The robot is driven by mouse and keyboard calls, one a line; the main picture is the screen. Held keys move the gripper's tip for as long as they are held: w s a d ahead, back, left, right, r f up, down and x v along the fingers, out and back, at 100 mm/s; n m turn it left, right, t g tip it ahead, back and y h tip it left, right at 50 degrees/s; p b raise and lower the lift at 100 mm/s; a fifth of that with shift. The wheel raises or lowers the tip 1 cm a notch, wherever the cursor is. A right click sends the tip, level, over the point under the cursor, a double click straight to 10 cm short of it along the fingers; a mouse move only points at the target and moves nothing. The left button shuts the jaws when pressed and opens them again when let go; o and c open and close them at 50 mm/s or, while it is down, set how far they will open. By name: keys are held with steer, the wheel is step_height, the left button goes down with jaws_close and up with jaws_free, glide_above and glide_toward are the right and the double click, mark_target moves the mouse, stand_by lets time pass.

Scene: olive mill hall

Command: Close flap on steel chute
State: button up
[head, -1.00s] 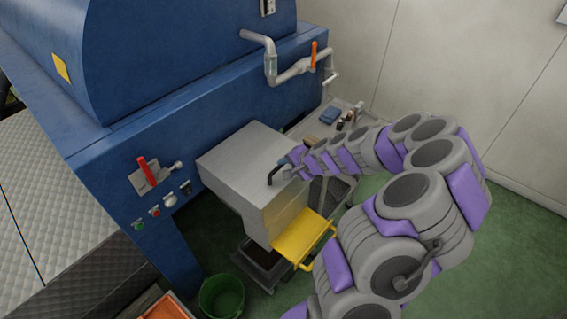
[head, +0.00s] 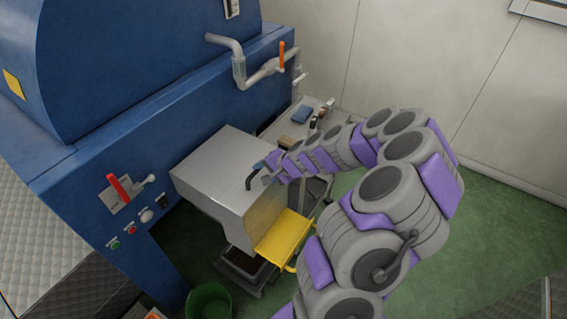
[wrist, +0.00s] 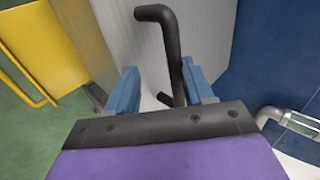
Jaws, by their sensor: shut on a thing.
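The steel chute (head: 215,165) is a box-like grey metal body on the front of the blue machine. A black bent handle (head: 251,178) stands at its right side and also shows in the wrist view (wrist: 172,50). My gripper (head: 266,172) is at this handle, with its blue fingers (wrist: 162,92) on either side of it and shut on it. A yellow panel (head: 283,236) with a bar along its edge sticks out low at the chute's front. I cannot tell whether this panel is the flap. My arm hides part of the chute's right side.
A dark tray (head: 243,268) is below the chute, and a green bucket (head: 208,301) stands on the floor. A side table (head: 325,108) with small items is behind my arm. Pipes (head: 255,72) run along the machine.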

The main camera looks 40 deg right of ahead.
steer(key=shift+d+f+p+v, duration=0.4)
steer(key=shift+p+v, duration=1.1)
steer(key=shift+v, duration=7.15)
steer(key=s+a+r+n+g, duration=0.2)
steer(key=s+a+n, duration=0.1)
steer(key=a, duration=0.4)
steer(key=s+a+r+n+g+y, duration=0.1)
steer(key=s+a+n+g, duration=0.15)
steer(key=a, duration=0.35)
steer(key=s+a+r+n+g, duration=0.2)
steer(key=s+a+n, duration=0.15)
steer(key=a, duration=0.35)
steer(key=s+a+r+n+g+h, duration=0.1)
steer(key=s+n+h, duration=0.1)
steer(key=s, duration=0.6)
steer(key=s+r+n+g+h, duration=0.1)
steer(key=s+n+g+h, duration=0.1)
steer(key=s, duration=0.6)
steer(key=shift+s+a+r, duration=0.15)
steer(key=shift+a+r, duration=0.25)
